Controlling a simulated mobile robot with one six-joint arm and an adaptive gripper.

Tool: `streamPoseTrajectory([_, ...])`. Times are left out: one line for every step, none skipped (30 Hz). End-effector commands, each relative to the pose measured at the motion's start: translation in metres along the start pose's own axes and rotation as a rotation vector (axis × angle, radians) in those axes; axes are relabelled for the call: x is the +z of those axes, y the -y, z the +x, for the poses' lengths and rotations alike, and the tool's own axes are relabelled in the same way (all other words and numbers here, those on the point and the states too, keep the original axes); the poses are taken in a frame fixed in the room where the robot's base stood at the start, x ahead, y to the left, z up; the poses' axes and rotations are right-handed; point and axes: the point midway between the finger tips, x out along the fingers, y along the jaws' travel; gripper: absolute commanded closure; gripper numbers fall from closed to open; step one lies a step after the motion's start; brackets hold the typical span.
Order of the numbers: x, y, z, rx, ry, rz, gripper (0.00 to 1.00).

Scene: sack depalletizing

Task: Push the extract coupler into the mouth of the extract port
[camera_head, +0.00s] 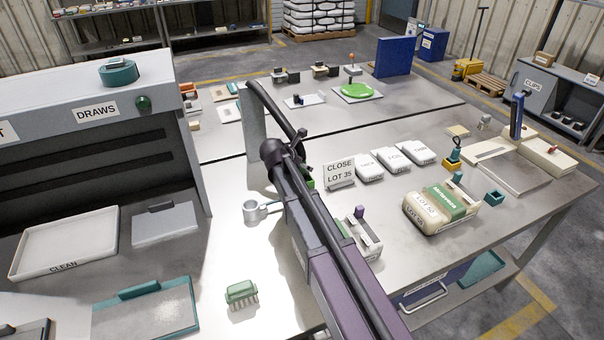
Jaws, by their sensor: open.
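No label marks the extract coupler or the extract port. A teal round fitting with a dark opening (118,72) sits on top of the grey DRAWS cabinet, and a dark green knob (143,103) is on its front. A grey metal ring with a side arm (258,209) stands on the bench, left of my arm. A black hose (268,103) arcs from the top of a grey upright panel (252,135) down towards my wrist; its lower end is hidden. My purple and grey arm crosses the middle of the view. My gripper is hidden behind it, so its hold cannot be seen.
A green brush (241,292) lies in front of the ring. The CLEAN tray (70,243) and a teal-edged tray (146,308) lie left. The CLOSE LOT 35 sign (339,175), white packs (391,158) and LOT 52 sack (441,208) stand right of my arm. Bare bench surrounds the ring.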

Motion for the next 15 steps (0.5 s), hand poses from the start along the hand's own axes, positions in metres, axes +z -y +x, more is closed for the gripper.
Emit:
streamPoseTrajectory([-0.0001,0.0000,-0.0001,0.000,0.000,0.000,0.15])
streamPoseTrajectory([-0.0001,0.0000,-0.0001,0.000,0.000,0.000,0.15])
streamPoseTrajectory([-0.0001,-0.0001,-0.0001,0.000,0.000,0.000,0.15])
streamPoseTrajectory([-0.0001,-0.0001,-0.0001,0.000,0.000,0.000,0.15])
streamPoseTrajectory([-0.0001,-0.0001,-0.0002,0.000,0.000,0.000,0.15])
streamPoseTrajectory([-0.0001,-0.0001,-0.0002,0.000,0.000,0.000,0.15])
streamPoseTrajectory([-0.0001,-0.0001,-0.0002,0.000,0.000,0.000,0.15])
streamPoseTrajectory([-0.0002,-0.0001,-0.0002,0.000,0.000,0.000,0.15])
streamPoseTrajectory([-0.0002,-0.0001,-0.0002,0.000,0.000,0.000,0.27])
streamPoseTrajectory([-0.0002,-0.0001,-0.0002,0.000,0.000,0.000,0.36])
streamPoseTrajectory([-0.0002,-0.0001,-0.0002,0.000,0.000,0.000,0.45])
streamPoseTrajectory([-0.0002,-0.0001,-0.0002,0.000,0.000,0.000,0.57])
streamPoseTrajectory([-0.0002,-0.0001,-0.0002,0.000,0.000,0.000,0.66])
streamPoseTrajectory([-0.0002,-0.0001,-0.0002,0.000,0.000,0.000,0.75])
streamPoseTrajectory([-0.0002,-0.0001,-0.0002,0.000,0.000,0.000,0.86])
